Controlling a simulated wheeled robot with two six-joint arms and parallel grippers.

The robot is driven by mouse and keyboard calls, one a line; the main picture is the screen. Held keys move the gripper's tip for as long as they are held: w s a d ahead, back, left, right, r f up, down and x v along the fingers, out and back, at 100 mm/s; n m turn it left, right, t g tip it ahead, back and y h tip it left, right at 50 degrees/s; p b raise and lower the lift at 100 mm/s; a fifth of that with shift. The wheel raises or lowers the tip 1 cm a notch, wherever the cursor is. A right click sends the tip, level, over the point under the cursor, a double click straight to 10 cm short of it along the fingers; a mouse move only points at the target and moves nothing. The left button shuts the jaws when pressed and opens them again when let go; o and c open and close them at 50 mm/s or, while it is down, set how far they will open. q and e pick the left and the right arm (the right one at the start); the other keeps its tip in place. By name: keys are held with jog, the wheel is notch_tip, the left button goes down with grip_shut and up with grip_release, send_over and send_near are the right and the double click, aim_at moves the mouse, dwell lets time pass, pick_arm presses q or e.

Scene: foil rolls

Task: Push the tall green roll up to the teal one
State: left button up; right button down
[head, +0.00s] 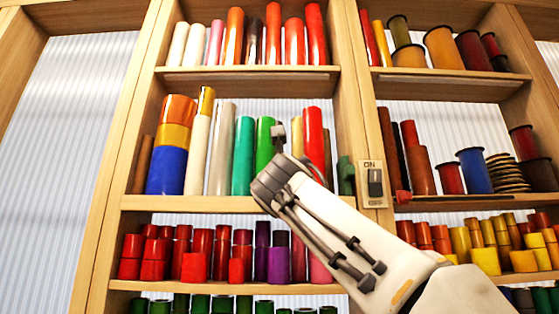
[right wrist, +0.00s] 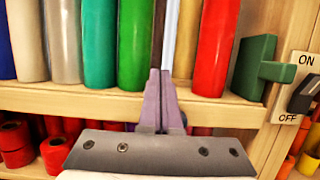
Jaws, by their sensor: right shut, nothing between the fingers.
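The tall green roll (head: 265,143) stands upright on the middle shelf, just right of the teal roll (head: 243,155). In the right wrist view the green roll (right wrist: 135,45) and the teal roll (right wrist: 99,45) look side by side with almost no gap; I cannot tell if they touch. My right gripper (head: 279,132) is in front of the shelf, to the right of the green roll. In the right wrist view its fingers (right wrist: 160,75) are shut and empty, between the green roll and a tan roll (right wrist: 185,40). My left gripper is not in view.
A red roll (right wrist: 215,45) stands right of the tan one. A green block (right wrist: 255,65) and an ON/OFF switch (head: 375,183) are near the right post. Silver, white and blue rolls stand left of the teal one. The shelf edge (right wrist: 60,98) runs below the rolls.

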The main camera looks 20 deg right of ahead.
jog(key=shift+s+a, duration=0.1)
jog(key=shift+s, duration=0.25)
jog(key=b+v, duration=0.2)
jog(key=v, duration=0.3)
jog(key=shift+b, duration=0.35)
dwell(0.5)
